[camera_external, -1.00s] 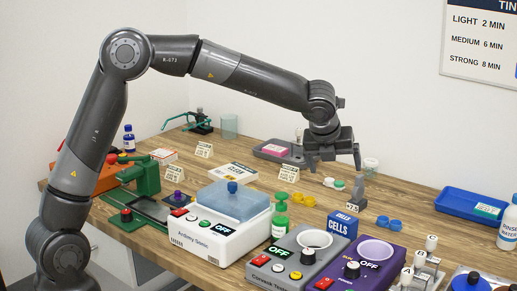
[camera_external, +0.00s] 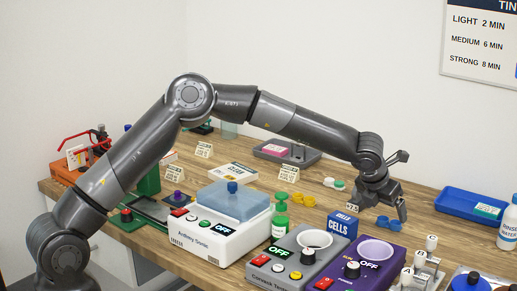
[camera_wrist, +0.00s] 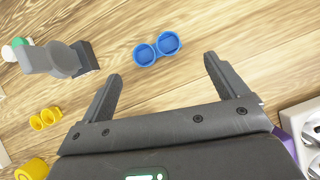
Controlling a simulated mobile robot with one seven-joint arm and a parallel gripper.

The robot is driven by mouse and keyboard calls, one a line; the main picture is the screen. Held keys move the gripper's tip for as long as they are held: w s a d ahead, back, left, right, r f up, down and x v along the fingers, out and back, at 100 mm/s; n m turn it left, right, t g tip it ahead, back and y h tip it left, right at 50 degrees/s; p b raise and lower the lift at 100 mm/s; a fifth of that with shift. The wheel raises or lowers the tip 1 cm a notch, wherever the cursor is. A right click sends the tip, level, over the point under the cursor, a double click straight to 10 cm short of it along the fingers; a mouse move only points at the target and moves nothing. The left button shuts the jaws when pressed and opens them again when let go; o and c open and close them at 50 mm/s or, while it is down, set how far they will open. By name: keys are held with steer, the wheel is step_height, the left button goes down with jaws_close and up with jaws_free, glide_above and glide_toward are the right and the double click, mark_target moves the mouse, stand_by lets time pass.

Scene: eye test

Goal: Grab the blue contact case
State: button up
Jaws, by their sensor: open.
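The blue contact case (camera_wrist: 157,48), two joined round cups, lies on the wooden table. In the wrist view it is just beyond my gripper (camera_wrist: 161,67), roughly in line with the gap between the fingertips and apart from both. In the external view, part of the blue contact case (camera_external: 383,222) shows low between the fingers of my gripper (camera_external: 378,212). My gripper is open and empty, pointing down over the case. How high the fingertips are above the table is hard to tell.
A yellow case (camera_external: 304,200) and a white-and-green case (camera_external: 334,183) lie to the left. A grey upright object (camera_wrist: 55,60) stands left of the blue case in the wrist view. A blue tray (camera_external: 470,205) is right.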

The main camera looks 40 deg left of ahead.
mark_target(389, 224)
steer(key=shift+a+x, duration=0.15)
steer(key=shift+x, duration=1.15)
steer(key=shift+a+x, duration=0.1)
steer(key=shift+x, duration=1.2)
steer(key=shift+w, duration=0.2)
steer(key=shift+c, duration=0.3)
steer(key=shift+r, duration=0.1)
steer(key=c, duration=0.9)
